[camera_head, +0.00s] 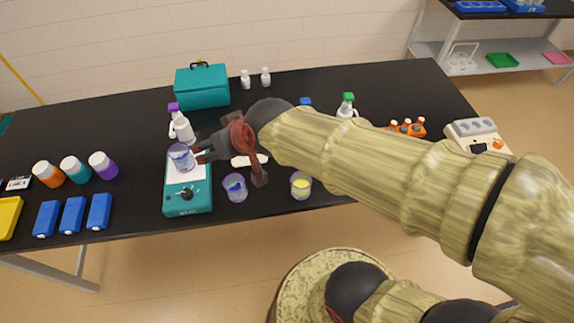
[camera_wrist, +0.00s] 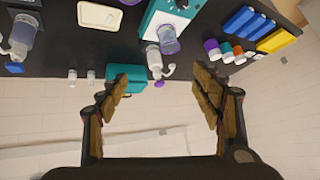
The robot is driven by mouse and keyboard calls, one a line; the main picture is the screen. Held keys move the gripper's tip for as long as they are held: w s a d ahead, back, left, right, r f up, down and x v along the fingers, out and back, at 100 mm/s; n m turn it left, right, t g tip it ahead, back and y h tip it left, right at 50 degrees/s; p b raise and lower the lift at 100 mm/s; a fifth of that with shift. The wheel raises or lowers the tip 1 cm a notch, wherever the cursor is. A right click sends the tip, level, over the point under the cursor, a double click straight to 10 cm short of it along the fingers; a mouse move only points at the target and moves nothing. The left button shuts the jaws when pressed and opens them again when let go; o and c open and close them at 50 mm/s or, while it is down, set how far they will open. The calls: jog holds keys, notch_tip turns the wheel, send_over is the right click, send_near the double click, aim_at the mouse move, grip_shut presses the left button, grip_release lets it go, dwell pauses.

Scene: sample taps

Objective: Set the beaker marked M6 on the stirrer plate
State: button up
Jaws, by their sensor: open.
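A clear beaker with bluish-purple contents (camera_head: 181,157) stands on the top of the teal and white stirrer plate (camera_head: 187,198). It also shows on the stirrer in the wrist view (camera_wrist: 169,40). Its marking is not legible. My gripper (camera_head: 203,152) is just right of this beaker in the head view. Its fingers are spread wide and empty in the wrist view (camera_wrist: 162,75). Two more beakers stand on the table: one with blue-purple contents (camera_head: 235,187) and one with yellow contents (camera_head: 300,185). I cannot read their marks.
A purple-capped spray bottle (camera_head: 183,128) stands just behind the stirrer, and a teal case (camera_head: 203,88) farther back. Coloured-lidded jars (camera_head: 75,169) and blue boxes (camera_head: 73,214) are at left. A pale pad (camera_head: 249,160) lies under my arm.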

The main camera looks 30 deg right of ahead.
jog(key=s+d+r+g+h, duration=0.1)
jog(key=s+d, duration=0.3)
jog(key=s, duration=0.3)
jog(key=s+d+r+g+h, duration=0.1)
jog(key=s+d, duration=0.4)
jog(key=s, duration=0.2)
jog(key=shift+s+d+m+g+h, duration=0.2)
jog(key=shift+d+m+g+h, duration=0.1)
jog(key=shift+m, duration=0.1)
notch_tip(320, 180, down, 3)
jog(key=b, duration=0.3)
jog(key=shift+a+f, duration=0.1)
jog(key=shift+f, duration=0.1)
dwell(0.4)
